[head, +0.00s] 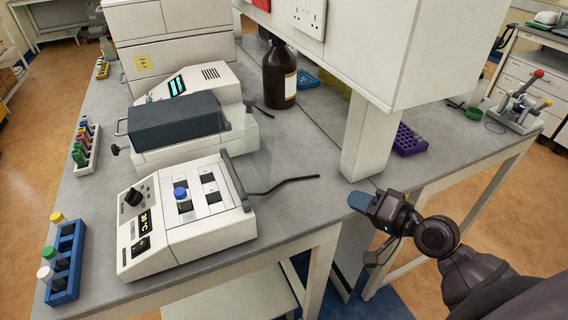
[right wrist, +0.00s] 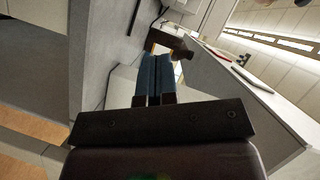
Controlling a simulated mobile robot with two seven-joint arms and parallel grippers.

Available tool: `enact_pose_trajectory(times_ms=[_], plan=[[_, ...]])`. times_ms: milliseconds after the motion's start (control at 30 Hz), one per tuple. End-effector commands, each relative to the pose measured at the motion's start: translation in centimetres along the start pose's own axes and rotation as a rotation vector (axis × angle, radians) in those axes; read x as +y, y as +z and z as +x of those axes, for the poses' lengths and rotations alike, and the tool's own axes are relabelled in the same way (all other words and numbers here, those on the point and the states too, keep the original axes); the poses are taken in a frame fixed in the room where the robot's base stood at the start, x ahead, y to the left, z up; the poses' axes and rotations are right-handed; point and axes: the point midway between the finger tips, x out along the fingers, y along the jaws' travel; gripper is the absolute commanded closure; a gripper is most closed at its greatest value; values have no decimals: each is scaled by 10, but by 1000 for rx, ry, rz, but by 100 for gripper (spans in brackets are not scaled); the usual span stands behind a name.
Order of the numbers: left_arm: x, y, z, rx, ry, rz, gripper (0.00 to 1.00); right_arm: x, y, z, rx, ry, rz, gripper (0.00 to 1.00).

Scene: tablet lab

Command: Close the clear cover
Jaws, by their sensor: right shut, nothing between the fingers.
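The white heating block (head: 190,215) stands near the bench's front edge in the head view. It has a black knob, a small display and a blue-capped tube (head: 181,194) in one of its wells. A dark hinge bar (head: 237,182) runs along its right side. The clear cover (head: 258,165) shows only as a faint pane beyond that bar, raised off the wells; its exact tilt is hard to tell. My right gripper (head: 360,201) is shut and empty, to the right of the block and apart from it. Its blue fingers are together in the right wrist view (right wrist: 155,78). My left gripper is out of view.
A blue rack (head: 66,262) of capped tubes stands left of the block. A machine with a dark lid (head: 175,122) is behind it. A black cable (head: 290,186) lies to its right. A white post (head: 364,143) and overhead cabinet stand behind my right gripper.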

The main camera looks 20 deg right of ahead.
Motion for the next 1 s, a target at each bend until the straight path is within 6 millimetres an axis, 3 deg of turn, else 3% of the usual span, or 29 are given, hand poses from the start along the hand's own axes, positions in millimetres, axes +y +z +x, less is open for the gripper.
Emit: enact_pose_trajectory(times_ms=[200, 400, 667, 1000], plan=[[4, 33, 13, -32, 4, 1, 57, -53, -18, 2, -147, -202, 286, 100], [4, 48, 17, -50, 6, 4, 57, -92, -24, -4, -280, -310, 458, 100], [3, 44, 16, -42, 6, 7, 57, -112, -25, -4, -338, -351, 521, 100], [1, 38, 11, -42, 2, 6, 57, -135, -15, 41, -335, -354, 517, 100]])
